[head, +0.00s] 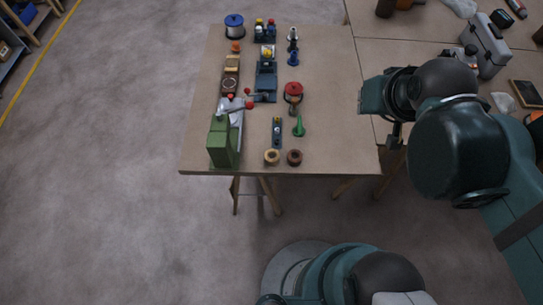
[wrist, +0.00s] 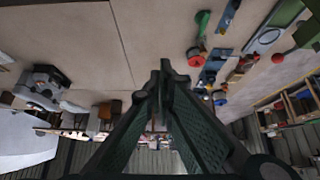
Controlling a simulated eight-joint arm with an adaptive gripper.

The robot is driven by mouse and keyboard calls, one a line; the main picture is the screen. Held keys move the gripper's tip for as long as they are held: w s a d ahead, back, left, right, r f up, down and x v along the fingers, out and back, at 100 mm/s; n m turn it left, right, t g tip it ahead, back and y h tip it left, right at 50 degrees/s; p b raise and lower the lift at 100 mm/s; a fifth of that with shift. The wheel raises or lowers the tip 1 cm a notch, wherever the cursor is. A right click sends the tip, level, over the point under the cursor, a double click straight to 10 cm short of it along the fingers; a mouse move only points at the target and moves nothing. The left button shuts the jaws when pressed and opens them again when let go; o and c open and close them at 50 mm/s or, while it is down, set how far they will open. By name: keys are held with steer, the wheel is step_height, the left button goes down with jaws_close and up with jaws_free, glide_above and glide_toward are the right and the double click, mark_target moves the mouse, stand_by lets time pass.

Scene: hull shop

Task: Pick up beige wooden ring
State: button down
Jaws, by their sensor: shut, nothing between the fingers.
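The beige wooden ring (head: 272,161) lies on the table near its front edge in the head view. A darker brown ring (head: 295,161) lies just to its right, with a narrow gap or touching; I cannot tell. My gripper is shut and empty, its fingertips together in the wrist view (wrist: 161,70). In the head view my arm's end is at the table's right side, well right of the ring and apart from it. I cannot make out the beige ring in the wrist view.
A green block-shaped tool (head: 222,142) stands left of the rings. A blue spirit-level-like piece (head: 277,132) and a green upright piece (head: 299,127) lie behind them. A red-topped spool (head: 293,91) is farther back. The table (head: 340,130) is bare right of the rings.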

steer(key=c, duration=1.7)
jaws_free()
steer(key=shift+a+f, duration=0.1)
steer(key=n+g, duration=0.7)
steer(key=n, duration=1.3)
glide_above(272, 157)
steer(key=f, duration=1.8)
steer(key=shift+w+d+f, duration=0.2)
steer(key=shift+w+d, duration=0.1)
steer(key=shift+s+a+f+n+p, duration=0.3)
steer(key=shift+a+f+n, duration=0.1)
steer(key=shift+f+n, duration=0.1)
steer(key=shift+f, duration=0.1)
steer(key=shift+f+b, duration=0.4)
steer(key=shift+f, duration=0.8)
steer(key=shift+f, duration=0.1)
